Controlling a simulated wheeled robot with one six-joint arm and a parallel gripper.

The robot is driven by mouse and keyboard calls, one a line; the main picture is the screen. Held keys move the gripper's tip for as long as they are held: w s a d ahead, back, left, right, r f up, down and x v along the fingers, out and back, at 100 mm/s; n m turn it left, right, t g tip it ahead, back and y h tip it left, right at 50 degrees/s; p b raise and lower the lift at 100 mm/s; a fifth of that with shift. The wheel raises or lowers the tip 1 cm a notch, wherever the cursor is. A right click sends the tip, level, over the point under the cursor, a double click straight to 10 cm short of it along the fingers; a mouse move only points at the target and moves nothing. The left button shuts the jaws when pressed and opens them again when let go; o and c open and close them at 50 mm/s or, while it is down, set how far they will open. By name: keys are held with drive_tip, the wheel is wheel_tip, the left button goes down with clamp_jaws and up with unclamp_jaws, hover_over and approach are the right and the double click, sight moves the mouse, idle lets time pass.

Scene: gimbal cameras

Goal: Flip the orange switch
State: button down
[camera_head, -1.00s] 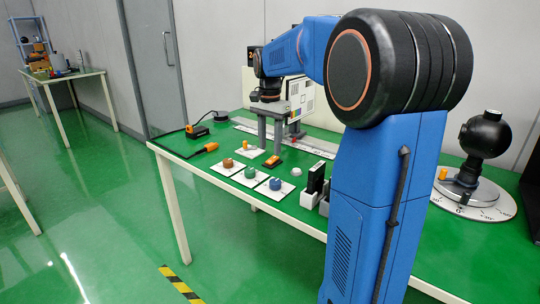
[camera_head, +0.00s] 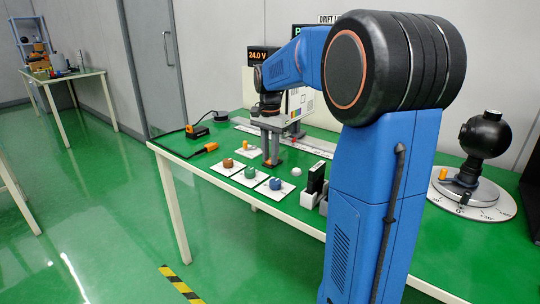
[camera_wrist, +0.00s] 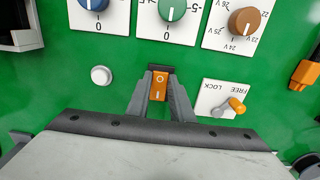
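The orange rocker switch (camera_wrist: 159,86), marked O and I on a dark base, is at the centre of the wrist view. My gripper (camera_wrist: 160,84) points down at it, with one grey finger on each side of the rocker. The fingers are apart, with the orange face visible between them; whether they touch it I cannot tell. In the head view my gripper (camera_head: 270,162) is low over the green table, and the fingers largely hide the switch. An orange-tipped lever (camera_wrist: 237,104) on a white FREE/LOCK plate is a separate control to the right.
Plates with blue (camera_wrist: 93,3), green (camera_wrist: 172,8) and brown (camera_wrist: 244,21) knobs lie beyond the switch. A white round button (camera_wrist: 101,75) is to its left. An orange-and-black plug (camera_wrist: 305,73) is at the right edge. A dark display (camera_head: 260,55) reads 24.0 V.

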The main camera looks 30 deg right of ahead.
drive_tip(key=shift+w+d+g+y, duration=0.1)
drive_tip(key=shift+d+g+y, duration=0.2)
drive_tip(key=shift+y, duration=0.4)
drive_tip(key=shift+w+d+r+g+y, duration=0.1)
drive_tip(key=shift+g+y, duration=0.05)
drive_tip(key=shift+y, duration=0.4)
drive_tip(key=shift+d+r+g+y, duration=0.1)
drive_tip(key=shift+g+y, duration=0.05)
drive_tip(key=shift+y, duration=0.4)
drive_tip(key=c, duration=1.6)
unclamp_jaws()
drive_tip(key=shift+o, duration=0.2)
drive_tip(key=v, duration=1.7)
drive_tip(key=shift+w+r, duration=0.1)
